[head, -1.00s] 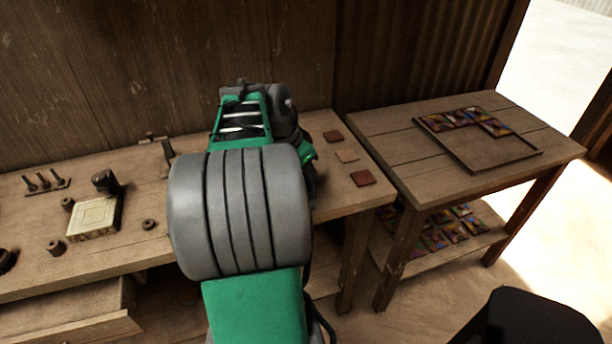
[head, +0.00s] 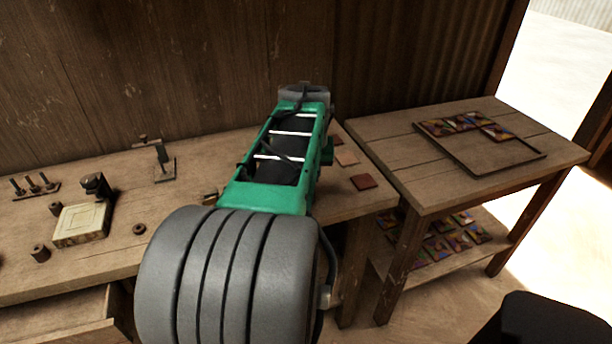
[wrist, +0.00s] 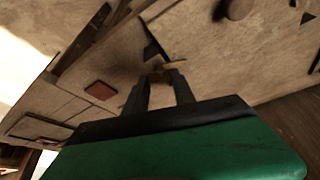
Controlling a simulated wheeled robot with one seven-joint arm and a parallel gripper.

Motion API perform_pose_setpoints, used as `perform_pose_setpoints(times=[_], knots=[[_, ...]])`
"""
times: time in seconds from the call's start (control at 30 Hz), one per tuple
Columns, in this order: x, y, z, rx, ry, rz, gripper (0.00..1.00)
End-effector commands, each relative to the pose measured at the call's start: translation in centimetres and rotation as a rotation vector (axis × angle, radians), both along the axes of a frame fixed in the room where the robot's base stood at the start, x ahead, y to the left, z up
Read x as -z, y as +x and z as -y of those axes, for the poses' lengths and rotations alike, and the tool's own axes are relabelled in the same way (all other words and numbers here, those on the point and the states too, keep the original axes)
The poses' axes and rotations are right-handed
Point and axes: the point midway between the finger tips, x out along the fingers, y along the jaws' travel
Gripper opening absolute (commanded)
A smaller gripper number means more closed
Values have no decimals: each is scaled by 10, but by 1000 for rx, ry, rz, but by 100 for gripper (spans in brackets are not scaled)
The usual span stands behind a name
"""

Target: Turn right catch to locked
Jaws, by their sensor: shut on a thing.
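In the wrist view, the two dark fingers of my gripper (wrist: 164,74) are closed in at a small yellowish piece (wrist: 176,64) above the wooden bench. I take this piece for the catch; its shape and its locked or unlocked position are too small to tell. In the head view my green and grey arm hides the gripper and what it holds. A small brass-coloured part (head: 210,194) shows at the left edge of the arm there. I cannot tell whether it is the same piece.
A cream square block (head: 82,224) and several round dark pieces stand on the bench at left. Flat tiles (head: 363,182) lie right of my arm. A side table (head: 382,143) holds a tray (head: 475,162) of patterned tiles.

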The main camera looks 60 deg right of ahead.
Motion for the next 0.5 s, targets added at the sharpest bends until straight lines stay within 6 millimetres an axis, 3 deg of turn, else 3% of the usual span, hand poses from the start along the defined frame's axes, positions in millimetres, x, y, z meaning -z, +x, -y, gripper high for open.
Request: perform_pose_setpoints(times=[0.5], knots=[[0,-1,0,-107,1,0,0]])
